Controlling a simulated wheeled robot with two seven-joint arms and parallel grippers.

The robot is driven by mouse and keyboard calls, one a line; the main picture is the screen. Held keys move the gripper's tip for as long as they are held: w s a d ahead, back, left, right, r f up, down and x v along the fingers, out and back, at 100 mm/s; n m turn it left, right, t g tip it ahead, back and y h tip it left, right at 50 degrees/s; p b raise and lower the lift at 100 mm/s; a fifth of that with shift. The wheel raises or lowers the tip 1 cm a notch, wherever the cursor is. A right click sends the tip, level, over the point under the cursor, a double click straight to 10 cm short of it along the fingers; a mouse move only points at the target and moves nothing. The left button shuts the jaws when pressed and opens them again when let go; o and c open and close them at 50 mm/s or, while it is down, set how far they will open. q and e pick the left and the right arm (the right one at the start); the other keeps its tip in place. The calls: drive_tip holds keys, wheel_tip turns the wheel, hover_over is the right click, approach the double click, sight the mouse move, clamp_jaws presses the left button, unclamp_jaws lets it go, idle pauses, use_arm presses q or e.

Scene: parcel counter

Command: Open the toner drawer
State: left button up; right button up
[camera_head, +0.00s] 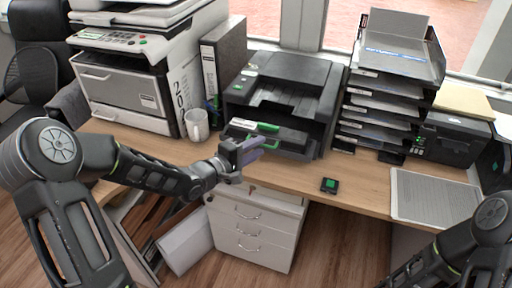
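The black printer (300,75) stands on the wooden counter, in the middle of the view. A dark drawer-like part with green pieces (268,137) sits low at its front and juts out over the counter; I cannot tell how far it is pulled out. My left gripper (254,152) is just in front of the left part of that drawer, its purple-grey fingers pointing right. The fingers overlap the drawer's lower front in the picture, so contact and finger gap are unclear. My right arm comes in at the lower right; its gripper is out of view.
Stacked trays (380,105) stand to the right. A small black-green item (329,185) lies on the counter (360,180), with clear wood around it.

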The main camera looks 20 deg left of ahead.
use_arm(q)
drive_tip(key=v, duration=0.7)
drive_tip(key=shift+s, duration=0.35)
drive_tip(key=shift+a, duration=0.15)
idle(0.3)
drive_tip(key=s+f+m+g+y, duration=0.2)
drive_tip(key=s+f+m, duration=0.1)
drive_tip(key=f, duration=0.5)
drive_tip(key=s+f+m+g+y, duration=0.2)
drive_tip(key=f+m+g, duration=0.1)
drive_tip(key=f, duration=0.6)
drive_tip(key=s+d+f+m+g, duration=0.3)
drive_tip(key=s+d+f, duration=0.4)
drive_tip(key=s, duration=0.3)
drive_tip(key=s+d+f+m+g+h, duration=0.1)
drive_tip(key=s+d+f+g, duration=0.4)
drive_tip(key=s, duration=0.6)
drive_tip(key=d+f+m, duration=0.1)
drive_tip(key=d+f, duration=0.1)
drive_tip(key=d, duration=0.1)
drive_tip(key=shift+s+f+m, duration=0.2)
drive_tip(key=shift+f+m, duration=0.05)
drive_tip(key=shift+m, duration=0.15)
